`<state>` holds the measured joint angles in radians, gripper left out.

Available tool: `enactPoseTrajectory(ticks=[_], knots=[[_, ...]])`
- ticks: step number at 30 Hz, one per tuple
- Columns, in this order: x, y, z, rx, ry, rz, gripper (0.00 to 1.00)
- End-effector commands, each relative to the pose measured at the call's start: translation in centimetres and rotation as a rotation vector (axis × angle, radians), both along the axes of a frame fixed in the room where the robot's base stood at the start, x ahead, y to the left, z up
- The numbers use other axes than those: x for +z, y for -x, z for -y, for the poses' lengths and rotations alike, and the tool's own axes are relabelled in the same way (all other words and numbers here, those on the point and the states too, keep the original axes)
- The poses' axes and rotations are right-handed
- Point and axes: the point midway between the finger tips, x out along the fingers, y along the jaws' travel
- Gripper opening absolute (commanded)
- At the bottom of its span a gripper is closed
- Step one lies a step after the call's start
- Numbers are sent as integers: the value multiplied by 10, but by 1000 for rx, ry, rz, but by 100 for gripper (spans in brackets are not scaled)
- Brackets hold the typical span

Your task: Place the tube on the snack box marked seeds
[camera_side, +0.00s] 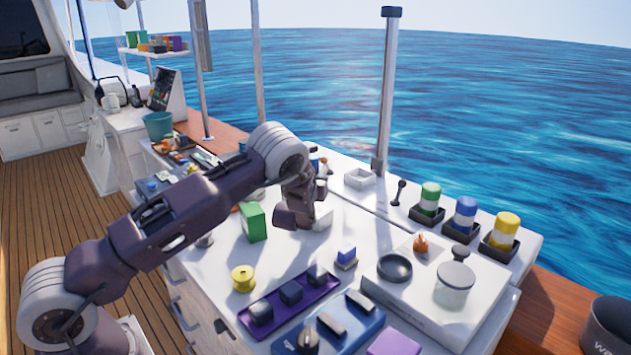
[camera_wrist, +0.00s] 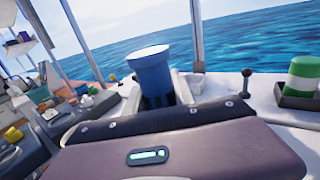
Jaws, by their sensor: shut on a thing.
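In the wrist view my gripper (camera_wrist: 158,92) is shut on a blue tube (camera_wrist: 152,66), one pale finger on each side of it. The tube stands roughly upright, its wide round end up; its lower end is hidden behind my wrist. In the side view my gripper is low over the middle of the white counter, mostly hidden behind my wrist, and I cannot make out the tube there. A green box (camera_side: 252,222) stands upright on the counter to the left of my wrist. I cannot read the word seeds on any box.
A yellow spool (camera_side: 243,278), a purple tray (camera_side: 290,302) of dark blocks and a blue caddy (camera_side: 328,330) lie nearer the camera. Green (camera_side: 430,198), blue (camera_side: 465,213) and yellow (camera_side: 505,230) canisters stand along the sea side. A post (camera_side: 386,90) rises behind.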

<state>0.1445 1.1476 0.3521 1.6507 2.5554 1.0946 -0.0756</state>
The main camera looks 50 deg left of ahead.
Motion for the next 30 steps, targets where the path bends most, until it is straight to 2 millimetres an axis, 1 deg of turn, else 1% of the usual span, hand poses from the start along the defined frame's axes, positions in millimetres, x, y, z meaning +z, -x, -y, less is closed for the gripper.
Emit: enactPoseTrajectory(ticks=[1,3,13,14,16,17,24,27,30], knots=[[-11,0,0,0,-1,-2,0],[-21,0,0,1,-2,-1,0],[-25,0,0,1,-1,2,0],[-25,0,0,1,-1,1,36],[-25,0,0,1,-1,1,50],[-25,0,0,1,-1,1,52],[-24,0,0,1,-1,1,52],[-21,1,1,1,-1,1,52],[-23,14,9,0,0,-2,52]])
